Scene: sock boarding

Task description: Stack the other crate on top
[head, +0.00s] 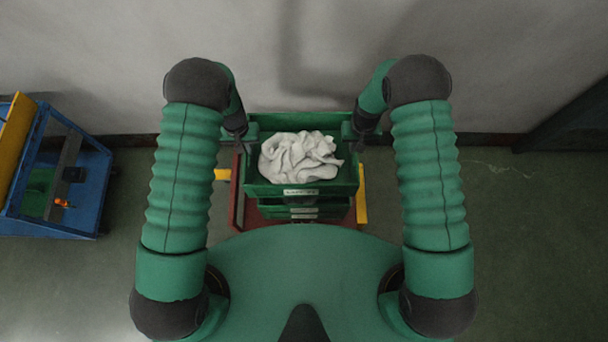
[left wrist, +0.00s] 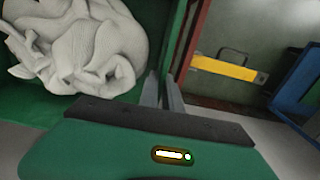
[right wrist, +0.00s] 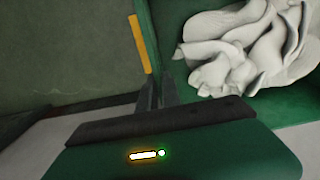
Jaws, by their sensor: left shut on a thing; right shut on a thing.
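A green crate (head: 262,190) filled with crumpled white socks (head: 300,157) is in the middle of the head view, with a pale label on its front. My left gripper (head: 244,138) is shut on its left wall, and my right gripper (head: 356,136) is shut on its right wall. In the left wrist view the fingers (left wrist: 165,92) pinch the wall beside the socks. The right wrist view shows the other fingers (right wrist: 155,92) on the opposite wall. More green crate fronts (head: 303,211) with labels show below the held crate. The gap between them cannot be told.
A red base (head: 239,208) with yellow parts (head: 361,195) at its sides lies under the crates. A blue and yellow cart-like frame (head: 60,180) stands at the left. A grey wall is behind. The floor at the right is clear, with a dark structure (head: 570,115) further back.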

